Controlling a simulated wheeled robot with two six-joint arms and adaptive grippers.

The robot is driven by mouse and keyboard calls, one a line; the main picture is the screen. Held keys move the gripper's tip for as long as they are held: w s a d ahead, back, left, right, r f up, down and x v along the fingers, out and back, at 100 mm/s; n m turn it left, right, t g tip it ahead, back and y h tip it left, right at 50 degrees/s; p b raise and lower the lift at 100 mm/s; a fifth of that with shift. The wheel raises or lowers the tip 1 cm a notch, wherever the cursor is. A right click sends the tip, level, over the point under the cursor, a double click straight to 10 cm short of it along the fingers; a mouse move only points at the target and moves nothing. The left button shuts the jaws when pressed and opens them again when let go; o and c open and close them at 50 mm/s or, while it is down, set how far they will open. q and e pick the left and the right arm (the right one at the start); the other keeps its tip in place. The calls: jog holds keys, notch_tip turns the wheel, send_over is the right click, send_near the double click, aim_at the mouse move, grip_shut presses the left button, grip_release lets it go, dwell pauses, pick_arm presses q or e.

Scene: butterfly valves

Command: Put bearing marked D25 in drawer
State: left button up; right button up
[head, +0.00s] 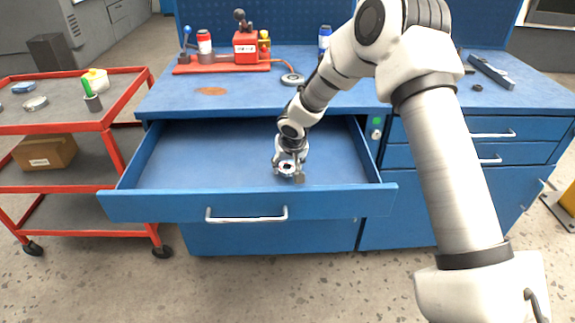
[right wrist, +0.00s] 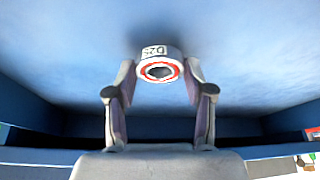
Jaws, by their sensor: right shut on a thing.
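The bearing marked D25 (right wrist: 160,66) is a pale ring with a red inner band and a dark hole, its label showing in the right wrist view. My right gripper (right wrist: 160,75) is shut on it, one finger on each side. In the head view the right gripper (head: 289,170) is inside the open blue drawer (head: 215,155), near its middle, with the bearing low between the fingers. A shadow lies close by the bearing on the drawer floor; I cannot tell whether it touches. My left gripper is not in view.
The drawer's front panel with a handle (head: 246,215) faces me. The blue workbench (head: 240,100) above holds a red valve stand (head: 246,47), bottles and a grey disc (head: 292,79). A red cart (head: 75,105) stands at left. The rest of the drawer is empty.

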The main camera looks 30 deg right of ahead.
jog(key=o, duration=1.3)
jog(key=shift+o, duration=0.2)
jog(key=shift+s, duration=0.1)
jog(key=v, duration=1.2)
